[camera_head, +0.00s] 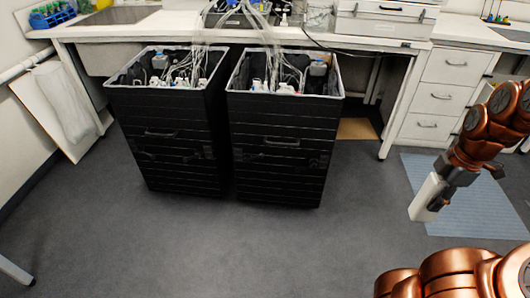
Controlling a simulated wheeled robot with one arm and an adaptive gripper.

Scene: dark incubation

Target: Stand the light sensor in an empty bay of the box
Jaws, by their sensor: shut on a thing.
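My gripper (442,186) is at the right, at the end of my copper-coloured arm. It is shut on a white, block-shaped thing, which looks like the light sensor (424,198), held tilted above the floor. Two tall black boxes stand side by side left of my gripper and apart from it: a left box (170,150) and a right box (278,155). Both are open at the top, with pale rims. Bottles, tubing and small parts crowd inside both. I cannot make out separate bays or whether one is empty, as the inner walls hide the bottoms.
A white bench (240,33) runs behind the boxes, with drawers (440,95) at the right. Clear tubes hang from the bench into both boxes. A light blue mat (470,205) lies under my arm. A white panel (55,110) leans at the left. The grey floor in front is clear.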

